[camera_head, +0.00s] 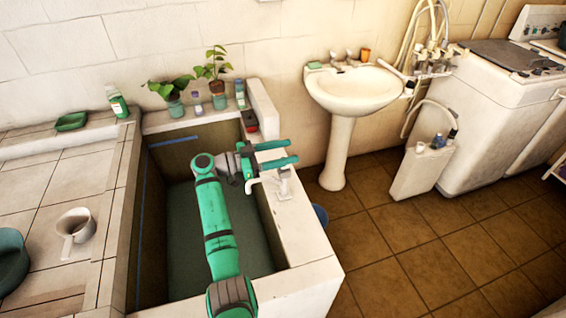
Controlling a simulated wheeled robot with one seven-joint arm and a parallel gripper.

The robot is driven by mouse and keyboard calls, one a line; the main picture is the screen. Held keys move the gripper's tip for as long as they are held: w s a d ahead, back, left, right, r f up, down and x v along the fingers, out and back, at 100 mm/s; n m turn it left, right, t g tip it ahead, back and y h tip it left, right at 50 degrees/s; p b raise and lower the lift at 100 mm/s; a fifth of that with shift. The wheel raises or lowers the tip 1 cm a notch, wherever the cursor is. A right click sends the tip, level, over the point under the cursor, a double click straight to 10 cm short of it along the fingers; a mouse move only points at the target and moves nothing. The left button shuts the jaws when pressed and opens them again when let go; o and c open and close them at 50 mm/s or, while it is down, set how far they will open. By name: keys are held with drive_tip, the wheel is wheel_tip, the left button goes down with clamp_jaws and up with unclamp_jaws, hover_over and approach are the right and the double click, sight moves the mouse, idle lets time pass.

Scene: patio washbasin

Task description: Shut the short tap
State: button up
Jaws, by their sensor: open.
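A white tap (283,184) stands on the right ledge of the tiled tub, its spout bent left over the tub. Its handle is too small to tell its position, and I see no clear water stream. My gripper (292,152) is open and empty, its two green fingers apart and pointing right, just behind and above this tap in the picture. I cannot tell whether they touch it. Small taps (349,54) also sit at the back of the pedestal washbasin (355,105). The picture does not settle which one is the short tap.
The deep tub (308,250) lies under my arm. Potted plants (214,70) and bottles line its back ledge. Tiled floor (400,235) is open at right.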

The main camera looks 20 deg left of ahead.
drive_tip(key=s+d+r, duration=0.2)
drive_tip(key=s+r, duration=0.1)
drive_tip(key=s, duration=0.5)
drive_tip(key=shift+s+r, duration=0.2)
drive_tip(key=shift+r, duration=0.2)
